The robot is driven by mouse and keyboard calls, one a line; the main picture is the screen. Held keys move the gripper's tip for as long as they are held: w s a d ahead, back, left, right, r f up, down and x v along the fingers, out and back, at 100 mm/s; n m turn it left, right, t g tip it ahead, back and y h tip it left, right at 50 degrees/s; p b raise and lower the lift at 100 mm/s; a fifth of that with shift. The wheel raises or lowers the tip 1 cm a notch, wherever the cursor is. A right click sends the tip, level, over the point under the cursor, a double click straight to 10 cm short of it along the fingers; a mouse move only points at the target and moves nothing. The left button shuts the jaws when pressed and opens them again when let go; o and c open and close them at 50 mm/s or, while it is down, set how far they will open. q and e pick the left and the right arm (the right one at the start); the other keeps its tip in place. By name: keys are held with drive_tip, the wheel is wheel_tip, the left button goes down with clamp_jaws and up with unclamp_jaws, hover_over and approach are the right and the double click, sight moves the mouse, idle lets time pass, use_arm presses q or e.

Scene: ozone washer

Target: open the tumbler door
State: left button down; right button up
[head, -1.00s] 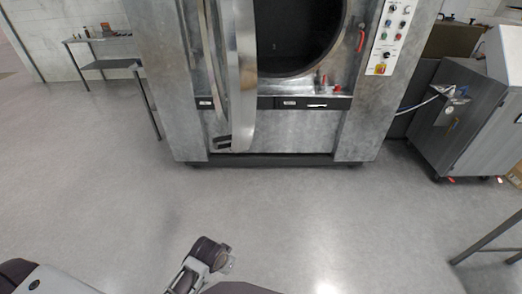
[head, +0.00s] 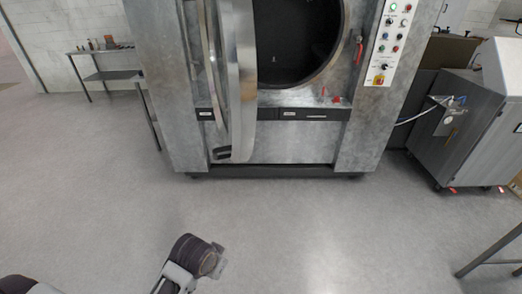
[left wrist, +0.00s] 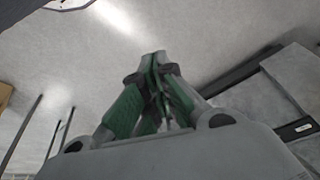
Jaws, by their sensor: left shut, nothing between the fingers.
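The tumbler washer (head: 180,105) stands ahead in the head view, a large grey metal cabinet. Its door (head: 241,85) is swung out from the round opening and seen nearly edge-on, left of the opening. The dark drum opening (head: 297,42) is uncovered. My left gripper (left wrist: 157,62), with green and grey fingers, shows in the left wrist view. It is shut and empty, with only floor and metal panels around it, apart from the door. My right gripper is out of view.
A control panel (head: 391,40) and red handle (head: 358,50) are right of the opening. A grey cart (head: 465,125) stands farther right. A metal table (head: 112,75) is at the back left. Open grey floor (head: 300,220) lies before the washer.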

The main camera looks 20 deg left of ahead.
use_arm(q)
drive_tip(key=w+d+r+m+t+y, duration=0.2)
drive_tip(key=w+d+r+y, duration=0.1)
drive_tip(key=w, duration=0.6)
drive_tip(key=w+d+r+m+t+y, duration=0.1)
drive_tip(key=w+d+r+m+y, duration=0.2)
drive_tip(key=w, duration=0.5)
drive_tip(key=w+d+r+t+y, duration=0.2)
drive_tip(key=d+r, duration=0.3)
drive_tip(key=r, duration=0.4)
drive_tip(key=w+d+r+m+t+y, duration=0.1)
drive_tip(key=w+d+r+t+y, duration=0.2)
drive_tip(key=r, duration=0.6)
drive_tip(key=shift+w+d+r+y, duration=0.3)
drive_tip(key=shift+w+d+y, duration=0.6)
drive_tip(key=shift+w+y, duration=0.3)
drive_tip(key=shift+a, duration=0.1)
